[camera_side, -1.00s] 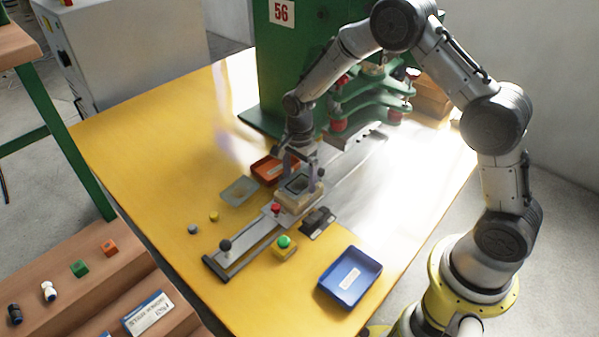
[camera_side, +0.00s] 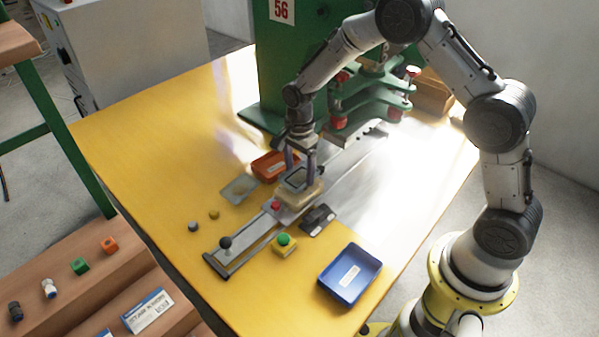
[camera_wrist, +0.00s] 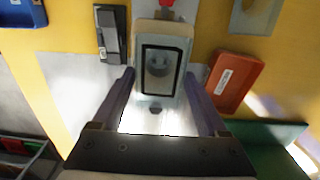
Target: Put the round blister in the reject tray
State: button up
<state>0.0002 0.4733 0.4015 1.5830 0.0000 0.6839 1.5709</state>
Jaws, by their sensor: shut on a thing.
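The round blister (camera_wrist: 159,63) is a clear piece with a round bubble, seen inside a black frame on the beige block of the sliding fixture. In the side view the beige block (camera_side: 306,194) sits on the metal slide. My gripper (camera_wrist: 159,76) has one finger on each side, near the edges of the block, and is shut on the round blister; the contact itself is hard to see. A red tray (camera_wrist: 235,80) with a white label stands to the right in the wrist view; it also shows in the side view (camera_side: 268,168). A blue tray (camera_side: 350,292) has a label too. Neither label is readable.
A clear shallow piece (camera_side: 239,189) lies on the yellow table left of the fixture. A green button box (camera_side: 284,246) and a dark clamp (camera_side: 317,219) stand beside the slide. The green press (camera_side: 365,95) rises behind.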

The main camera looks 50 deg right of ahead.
jog(key=shift+r, duration=1.55)
jog(key=shift+r, duration=0.1)
jog(key=shift+r, duration=2.4)
jog(key=m, duration=0.1)
send_near(276, 167)
jog(key=shift+s, duration=0.25)
jog(key=shift+w+f, duration=0.25)
jog(key=shift+f, duration=1.65)
